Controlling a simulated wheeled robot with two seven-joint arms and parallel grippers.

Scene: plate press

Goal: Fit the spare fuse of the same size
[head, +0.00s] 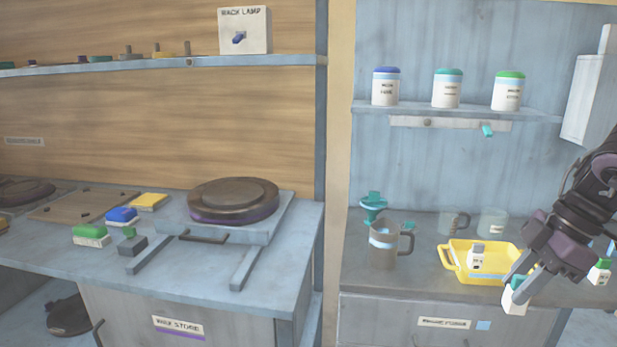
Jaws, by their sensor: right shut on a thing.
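My right gripper (520,287) reaches in from the right. It is shut on a small white block with a teal top (515,303), held by the front edge of the right counter. A pale block with a dark mark (477,261) sits in the yellow tray (449,266). Another small white block with a green top (600,273) is at the right edge, partly hidden by my arm. I cannot tell for sure which of these is a fuse, nor read their sizes. My left gripper is not in view.
Labelled jars (447,90) stand on the shelf above. A round plate press (233,201) and coloured blocks (121,216) are on the left counter (190,270).

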